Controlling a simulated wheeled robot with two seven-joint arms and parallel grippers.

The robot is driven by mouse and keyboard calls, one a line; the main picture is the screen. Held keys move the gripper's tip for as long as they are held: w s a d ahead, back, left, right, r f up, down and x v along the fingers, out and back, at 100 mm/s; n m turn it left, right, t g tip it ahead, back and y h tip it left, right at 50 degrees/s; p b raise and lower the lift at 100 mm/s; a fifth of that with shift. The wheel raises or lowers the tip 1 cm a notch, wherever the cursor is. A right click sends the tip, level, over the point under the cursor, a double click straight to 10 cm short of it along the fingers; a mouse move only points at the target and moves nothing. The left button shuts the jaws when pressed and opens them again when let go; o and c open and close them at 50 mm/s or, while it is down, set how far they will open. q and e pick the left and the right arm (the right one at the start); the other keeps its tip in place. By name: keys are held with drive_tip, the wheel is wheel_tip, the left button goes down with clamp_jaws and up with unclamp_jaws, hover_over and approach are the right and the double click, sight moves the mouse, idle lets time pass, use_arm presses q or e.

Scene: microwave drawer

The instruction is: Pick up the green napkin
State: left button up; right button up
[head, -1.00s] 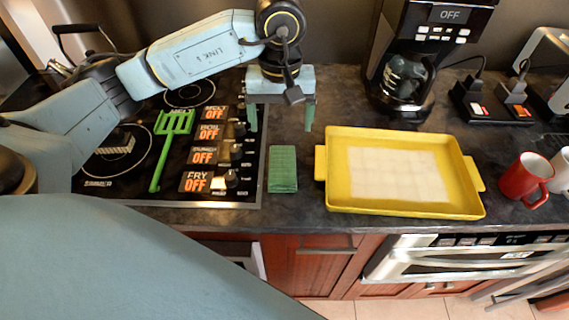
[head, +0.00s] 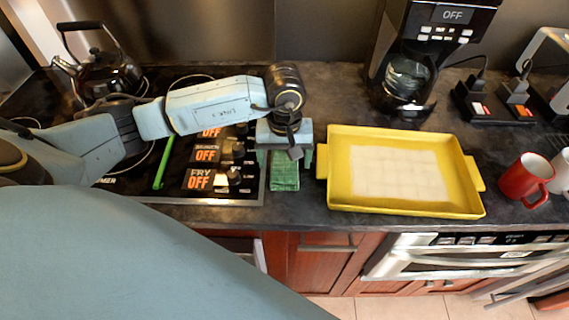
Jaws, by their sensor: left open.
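The green napkin (head: 285,181) lies folded on the dark counter, between the stove and the yellow tray. My left gripper (head: 284,166) is over it, pointing down. Its two green-tipped fingers are apart, one near each side of the napkin. The gripper body hides the napkin's far part. I cannot tell whether the fingertips touch the napkin or the counter. My right gripper is not in view.
The yellow tray (head: 340,203) stands close to the right of the gripper. The stove (head: 215,193) with a green spatula (head: 164,165) is to the left. A kettle (head: 110,72) is far left. A coffee maker (head: 408,75) stands behind; a red mug (head: 526,178) is at right.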

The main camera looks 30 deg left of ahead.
sight(284, 161)
use_arm(q)
drive_tip(key=shift+c, duration=0.5)
drive_tip(key=c, duration=1)
drive_tip(key=shift+r, duration=0.15)
wheel_tip(284, 161, up, 10)
drive_tip(key=shift+f, duration=0.1)
